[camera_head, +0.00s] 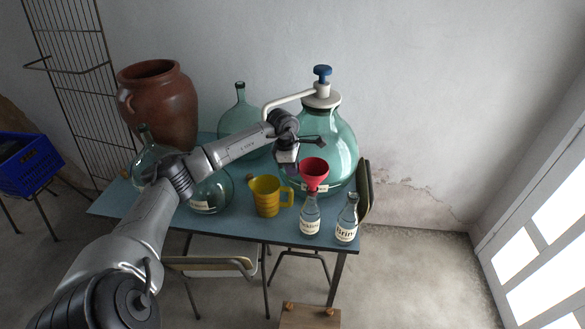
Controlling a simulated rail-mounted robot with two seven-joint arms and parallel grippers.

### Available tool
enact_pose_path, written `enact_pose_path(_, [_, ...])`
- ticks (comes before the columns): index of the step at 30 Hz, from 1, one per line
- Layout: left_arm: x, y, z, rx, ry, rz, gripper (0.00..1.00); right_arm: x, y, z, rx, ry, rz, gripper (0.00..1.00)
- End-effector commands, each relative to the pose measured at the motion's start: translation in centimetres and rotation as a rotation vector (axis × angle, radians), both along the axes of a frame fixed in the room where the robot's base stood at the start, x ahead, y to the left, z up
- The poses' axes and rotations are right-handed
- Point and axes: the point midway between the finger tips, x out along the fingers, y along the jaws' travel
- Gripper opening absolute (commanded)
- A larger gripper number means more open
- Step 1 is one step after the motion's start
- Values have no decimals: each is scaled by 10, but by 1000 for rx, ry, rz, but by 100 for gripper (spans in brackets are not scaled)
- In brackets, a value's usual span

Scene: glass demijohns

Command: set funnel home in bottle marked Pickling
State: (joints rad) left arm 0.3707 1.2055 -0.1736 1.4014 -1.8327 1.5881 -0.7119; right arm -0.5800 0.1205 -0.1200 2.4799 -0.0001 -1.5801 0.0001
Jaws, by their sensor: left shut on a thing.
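A red funnel (314,171) is upright, with its wide mouth up, over the clear glass bottle (310,216) on the left of a pair near the table's front right edge. That bottle's label is small and slanted; it seems to read Pickling. The funnel's spout meets the bottle's mouth; I cannot tell how deep it sits in the neck. My left gripper (298,168) is shut on the funnel at its left side, and the fingertips are partly hidden. The second bottle (347,219), labelled Brine, stands just to the right with an open neck. My right gripper is not in view.
A yellow jug (266,196) stands left of the bottles on the blue table (232,222). A large green demijohn (340,150) with a pump stands close behind the funnel. More demijohns and a brown clay jar (160,105) fill the left and back.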

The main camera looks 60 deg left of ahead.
Motion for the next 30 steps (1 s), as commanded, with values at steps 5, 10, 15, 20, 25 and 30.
enact_pose_path(5, [0,0,-4,0,0,0,0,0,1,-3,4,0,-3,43])
enact_pose_path(10, [0,0,-7,1,-1,0,0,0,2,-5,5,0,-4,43])
enact_pose_path(15, [0,0,-10,0,-1,0,0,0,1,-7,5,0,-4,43])
enact_pose_path(20, [0,0,-13,0,-1,0,0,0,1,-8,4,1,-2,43])
enact_pose_path(25, [0,0,-17,0,-1,0,0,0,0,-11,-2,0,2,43])
enact_pose_path(30, [0,0,-20,1,-1,0,0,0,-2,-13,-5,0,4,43])
